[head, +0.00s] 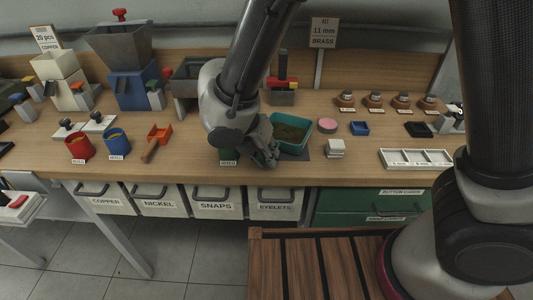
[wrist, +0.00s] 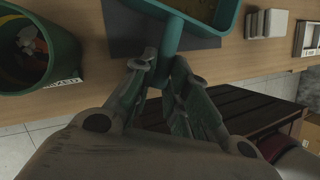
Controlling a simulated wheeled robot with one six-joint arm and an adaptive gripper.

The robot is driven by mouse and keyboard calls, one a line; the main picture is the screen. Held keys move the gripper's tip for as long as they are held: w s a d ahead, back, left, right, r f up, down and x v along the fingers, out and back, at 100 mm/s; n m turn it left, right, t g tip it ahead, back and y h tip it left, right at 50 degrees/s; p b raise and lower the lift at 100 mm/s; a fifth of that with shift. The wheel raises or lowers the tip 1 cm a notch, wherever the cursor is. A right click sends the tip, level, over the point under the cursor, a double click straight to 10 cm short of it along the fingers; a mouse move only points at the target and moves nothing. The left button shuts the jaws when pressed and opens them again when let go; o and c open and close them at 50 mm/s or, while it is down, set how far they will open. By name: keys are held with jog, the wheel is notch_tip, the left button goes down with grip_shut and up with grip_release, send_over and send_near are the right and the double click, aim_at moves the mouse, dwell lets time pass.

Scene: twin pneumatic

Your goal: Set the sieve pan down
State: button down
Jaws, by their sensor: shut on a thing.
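The sieve pan is a teal rectangular pan (head: 291,132) with brownish, grainy contents, on or just above a dark mat (head: 303,155) on the bench; I cannot tell whether it touches. It also shows at the top of the wrist view (wrist: 223,22), with its teal handle (wrist: 171,38) pointing toward me. My gripper (head: 270,158) is at the pan's near left side, and in the wrist view its fingers (wrist: 160,68) are closed around the handle end. My arm hides part of the pan's left side in the head view.
A green tub (wrist: 68,50) stands close left of my gripper. A white block stack (head: 335,148), a pink round item (head: 327,125) and a blue tray (head: 359,128) stand right of the pan. The bench's front edge is close below. A white sectioned tray (head: 416,159) lies farther right.

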jog(key=shift+f, duration=0.1)
jog(key=c, duration=1.4)
grip_release()
